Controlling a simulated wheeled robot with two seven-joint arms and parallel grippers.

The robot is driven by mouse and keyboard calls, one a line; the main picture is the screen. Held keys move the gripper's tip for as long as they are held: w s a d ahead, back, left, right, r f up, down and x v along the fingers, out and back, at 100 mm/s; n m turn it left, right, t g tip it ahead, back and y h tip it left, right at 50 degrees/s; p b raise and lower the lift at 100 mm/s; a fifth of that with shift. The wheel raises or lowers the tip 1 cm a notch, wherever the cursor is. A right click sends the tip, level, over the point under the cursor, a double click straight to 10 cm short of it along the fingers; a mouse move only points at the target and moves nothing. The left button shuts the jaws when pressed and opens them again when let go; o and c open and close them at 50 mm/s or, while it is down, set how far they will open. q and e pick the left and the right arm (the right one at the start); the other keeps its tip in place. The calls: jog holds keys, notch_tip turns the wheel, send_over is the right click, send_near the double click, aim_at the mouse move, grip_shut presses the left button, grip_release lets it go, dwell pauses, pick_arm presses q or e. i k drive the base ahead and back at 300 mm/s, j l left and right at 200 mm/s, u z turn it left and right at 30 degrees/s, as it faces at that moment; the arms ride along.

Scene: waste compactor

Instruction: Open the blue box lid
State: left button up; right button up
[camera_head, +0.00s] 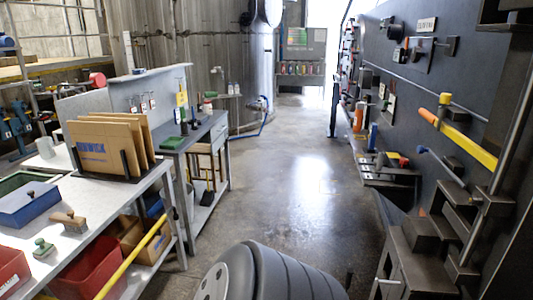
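A blue box (27,203) stands on the white workbench at the left. Its flat blue lid is on top and looks shut, with a small dark knob near the middle. A green-edged tray or open box (22,182) is right behind it, partly hidden by the blue box. Neither of my grippers shows in the head view, so nothing can be seen touching the blue box.
A wooden-handled brush (68,221) and a green-topped stamp (43,248) lie close to the blue box. Cardboard sheets (108,148) stand behind. A yellow rail (132,258) runs along the bench front. The central floor (290,175) is clear.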

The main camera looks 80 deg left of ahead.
aim_at(11, 203)
jog(key=u, duration=4.1)
